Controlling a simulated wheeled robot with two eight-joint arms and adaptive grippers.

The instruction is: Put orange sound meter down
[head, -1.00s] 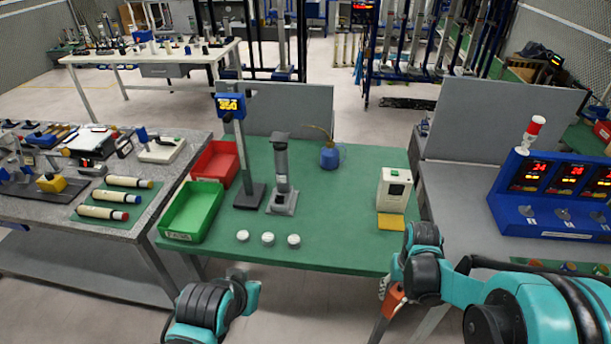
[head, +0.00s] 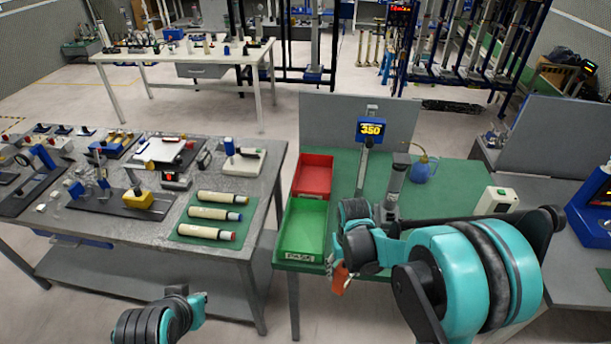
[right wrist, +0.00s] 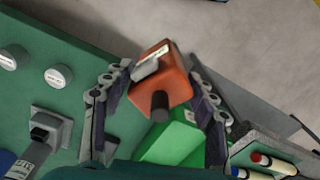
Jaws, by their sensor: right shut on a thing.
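The orange sound meter (head: 341,279) hangs from my right gripper (head: 334,266), just in front of the green bin's right front corner in the head view. In the right wrist view the meter (right wrist: 176,88) sits between the two fingers of my right gripper (right wrist: 160,98). It is an orange block with a dark round tip and a pale label, held tilted. My right arm hides part of the green table. My left arm shows at the bottom left of the head view; its gripper (head: 180,291) shows only in small part, so its fingers cannot be made out.
The green bin (head: 303,257) and red bin (head: 314,176) stand on the green table's left side (head: 343,163). A crowded grey bench (head: 262,165) is to the left.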

